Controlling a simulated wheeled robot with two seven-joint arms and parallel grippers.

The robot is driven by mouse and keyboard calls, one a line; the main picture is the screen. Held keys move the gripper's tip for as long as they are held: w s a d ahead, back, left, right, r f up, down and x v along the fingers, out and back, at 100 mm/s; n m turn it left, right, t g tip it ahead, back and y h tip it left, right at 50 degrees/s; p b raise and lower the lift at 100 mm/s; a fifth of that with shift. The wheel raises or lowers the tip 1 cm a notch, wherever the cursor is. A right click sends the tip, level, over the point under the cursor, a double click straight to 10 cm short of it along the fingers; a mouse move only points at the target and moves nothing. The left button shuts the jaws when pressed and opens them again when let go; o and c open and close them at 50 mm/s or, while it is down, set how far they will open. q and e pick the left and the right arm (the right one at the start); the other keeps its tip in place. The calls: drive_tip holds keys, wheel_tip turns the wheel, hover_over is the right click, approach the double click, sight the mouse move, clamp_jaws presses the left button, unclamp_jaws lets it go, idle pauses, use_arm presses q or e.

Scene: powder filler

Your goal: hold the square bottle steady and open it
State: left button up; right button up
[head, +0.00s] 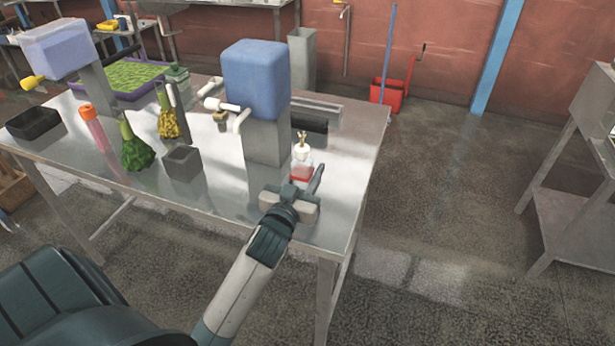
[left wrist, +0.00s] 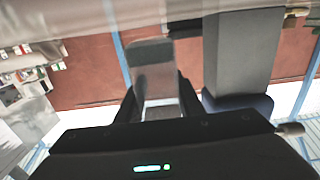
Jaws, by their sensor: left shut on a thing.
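The bottle (head: 303,172) stands near the right end of the steel table. It is clear with red in its lower part, and has a white top (head: 302,151) with a small gold tip. My left gripper (head: 304,182) reaches it from the near side and is shut on it. In the left wrist view, a pale, see-through block (left wrist: 157,85) sits between the two dark fingers of the left gripper (left wrist: 158,100). My right gripper is in neither view.
A blue tank (head: 256,78) on a grey post (head: 266,140) stands just left of the bottle. Green (head: 137,152) and yellow (head: 168,122) flasks, a grey box (head: 182,163) and a black tray (head: 35,122) are farther left. The table's right edge is close to the bottle.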

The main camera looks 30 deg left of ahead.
use_arm(q)
drive_tip(key=d+r+b, duration=0.2)
drive_tip(key=d+r, duration=0.7)
drive_tip(key=d, duration=0.2)
drive_tip(key=shift+d+r, duration=0.15)
drive_tip(key=shift+d, duration=0.2)
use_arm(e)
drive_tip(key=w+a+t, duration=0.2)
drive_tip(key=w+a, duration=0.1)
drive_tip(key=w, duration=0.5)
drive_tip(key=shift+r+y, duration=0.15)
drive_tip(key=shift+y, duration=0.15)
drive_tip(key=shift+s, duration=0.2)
use_arm(q)
drive_tip(key=shift+o, duration=0.5)
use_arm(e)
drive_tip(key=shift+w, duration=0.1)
